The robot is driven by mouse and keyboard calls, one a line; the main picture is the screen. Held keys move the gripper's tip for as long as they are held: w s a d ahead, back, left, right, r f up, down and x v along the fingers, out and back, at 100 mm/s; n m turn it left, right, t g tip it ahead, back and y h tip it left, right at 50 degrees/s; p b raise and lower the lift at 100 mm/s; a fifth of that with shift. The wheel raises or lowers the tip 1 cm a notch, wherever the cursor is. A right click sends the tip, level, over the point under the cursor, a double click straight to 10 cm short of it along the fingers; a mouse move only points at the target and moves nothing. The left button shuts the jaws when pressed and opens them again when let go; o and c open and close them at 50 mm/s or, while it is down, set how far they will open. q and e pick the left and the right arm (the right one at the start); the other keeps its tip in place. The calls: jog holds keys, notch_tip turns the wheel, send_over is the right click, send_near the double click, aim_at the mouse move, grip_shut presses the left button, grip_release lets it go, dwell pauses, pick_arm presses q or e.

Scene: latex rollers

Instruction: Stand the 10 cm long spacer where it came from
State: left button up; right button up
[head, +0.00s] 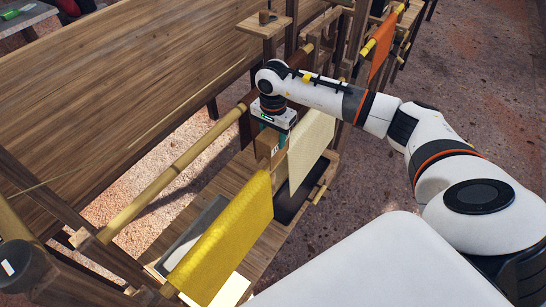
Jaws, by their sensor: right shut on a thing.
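My right gripper (272,133) points down and is shut on a brown wooden spacer (267,145). The spacer has a small pale marking that is too small to read. It is held upright between a yellow sheet and a pale cream sheet. Its lower part is hidden behind the yellow sheet, so I cannot tell whether it touches the wood below. I cannot judge its length from this view.
The yellow sheet (222,240) hangs in front and the cream sheet (311,143) hangs to the right, over a dark tray (295,200). A long bamboo pole (165,175) runs along the left. A small wooden stand (263,26) rises behind my wrist. A large wooden table (100,85) fills the upper left.

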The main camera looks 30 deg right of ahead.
pick_arm(q)
notch_tip(320, 180, down, 8)
jog(key=b, duration=0.7)
jog(key=shift+r+b, duration=0.15)
jog(key=shift+b, duration=0.2)
pick_arm(e)
jog(key=s+a+n, duration=1.3)
jog(key=s, duration=0.1)
jog(key=shift+s+a+r+n, duration=0.2)
jog(key=shift+s+r+n, duration=0.1)
jog(key=shift+s+r, duration=0.15)
pick_arm(q)
jog(key=shift+c, duration=0.5)
pick_arm(e)
jog(key=shift+w, duration=0.1)
